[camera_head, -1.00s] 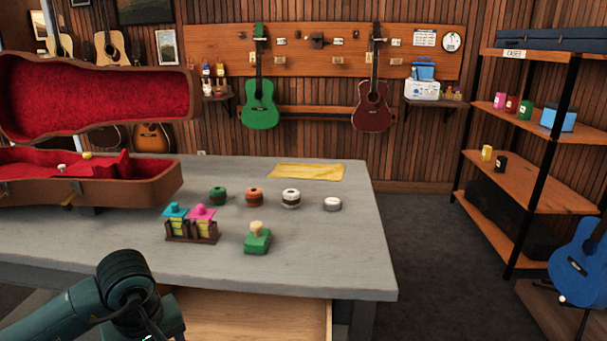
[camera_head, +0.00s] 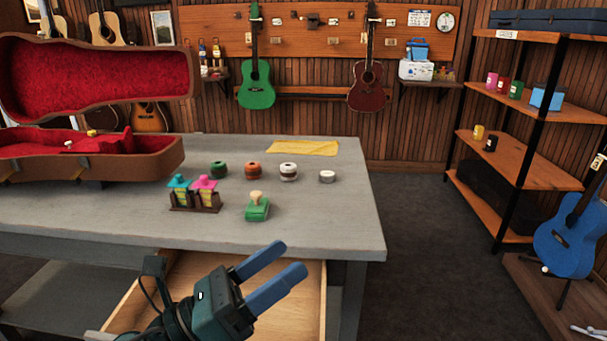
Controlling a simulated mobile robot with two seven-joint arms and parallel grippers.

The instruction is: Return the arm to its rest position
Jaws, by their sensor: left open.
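My left gripper (camera_head: 271,278) has two blue fingers, spread apart with nothing between them. It is in front of the table's front edge, over an open wooden drawer (camera_head: 304,272). My right gripper is not in the head view. The grey table (camera_head: 352,212) carries a green stamp with a pale knob (camera_head: 257,208) near its front edge, and nothing touches the gripper.
An open guitar case (camera_head: 150,158) with red lining lies at the table's left. A small dark rack (camera_head: 195,208), several round tins and a yellow cloth (camera_head: 303,147) are on the table. A shelf (camera_head: 520,160) and blue guitar (camera_head: 570,240) stand right, across open floor.

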